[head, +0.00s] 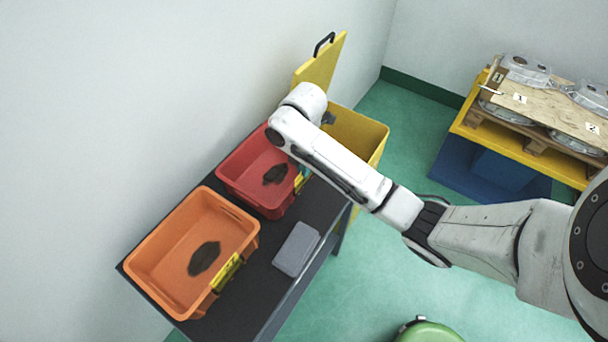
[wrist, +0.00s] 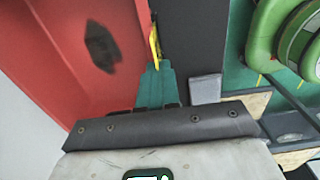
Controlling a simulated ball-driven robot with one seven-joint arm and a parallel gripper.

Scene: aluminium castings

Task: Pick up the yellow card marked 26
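One yellow card (head: 226,272) sits on the front wall of the orange bin (head: 166,222). Another yellow card (head: 303,181) shows at the red bin's (head: 240,160) front, partly behind my arm. Their markings are too small to read. In the wrist view, a yellow card (wrist: 154,45) is seen nearly edge-on beside the red bin (wrist: 60,45). My gripper (wrist: 156,70) has teal fingers with their tips right at the lower end of this card. I cannot tell whether they touch or enclose it. In the head view my arm mostly hides the gripper.
A grey block (head: 296,249) lies on the bench. A yellow bin (head: 362,135) with raised lid stands behind. A pallet of castings (head: 540,85) is at right; green floor lies between.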

